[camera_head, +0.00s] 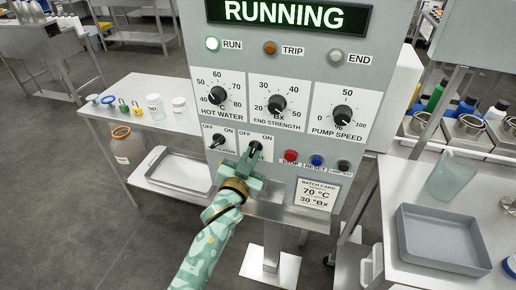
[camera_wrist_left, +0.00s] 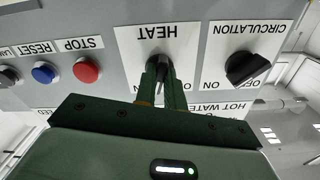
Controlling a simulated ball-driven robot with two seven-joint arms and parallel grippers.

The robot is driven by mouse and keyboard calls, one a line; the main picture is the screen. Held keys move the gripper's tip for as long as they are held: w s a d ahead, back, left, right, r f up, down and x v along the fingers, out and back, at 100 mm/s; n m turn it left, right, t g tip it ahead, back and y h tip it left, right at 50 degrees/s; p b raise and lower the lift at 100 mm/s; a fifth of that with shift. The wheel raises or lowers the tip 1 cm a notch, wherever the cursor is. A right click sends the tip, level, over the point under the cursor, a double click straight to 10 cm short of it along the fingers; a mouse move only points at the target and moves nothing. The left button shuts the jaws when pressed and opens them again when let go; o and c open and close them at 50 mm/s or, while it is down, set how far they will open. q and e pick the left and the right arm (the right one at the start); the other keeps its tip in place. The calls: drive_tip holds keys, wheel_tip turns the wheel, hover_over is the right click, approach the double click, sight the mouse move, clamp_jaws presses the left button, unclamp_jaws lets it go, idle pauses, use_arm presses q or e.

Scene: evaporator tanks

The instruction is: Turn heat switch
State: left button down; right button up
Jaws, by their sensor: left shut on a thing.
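The heat switch (camera_head: 255,147) is a black knob on a white plate with OFF and ON marks, low on the grey control panel (camera_head: 287,90). My left gripper (camera_head: 249,160) reaches up to it from below and covers part of its label. In the left wrist view, where the panel appears upside down, the heat switch (camera_wrist_left: 164,62) sits between the fingertips of my left gripper (camera_wrist_left: 164,75), which is shut on it. The circulation switch (camera_head: 216,141) is just to its left in the head view. My right gripper is not in view.
Red stop (camera_head: 291,156), blue reset (camera_head: 317,160) and black lamp-test (camera_head: 343,165) buttons lie to the right. Tables with a grey tray (camera_head: 440,238) and small containers flank the panel.

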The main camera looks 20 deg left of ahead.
use_arm(q)
drive_tip(key=shift+d+r+n, duration=0.15)
drive_tip(key=shift+d+n, duration=0.2)
drive_tip(key=shift+n, duration=0.05)
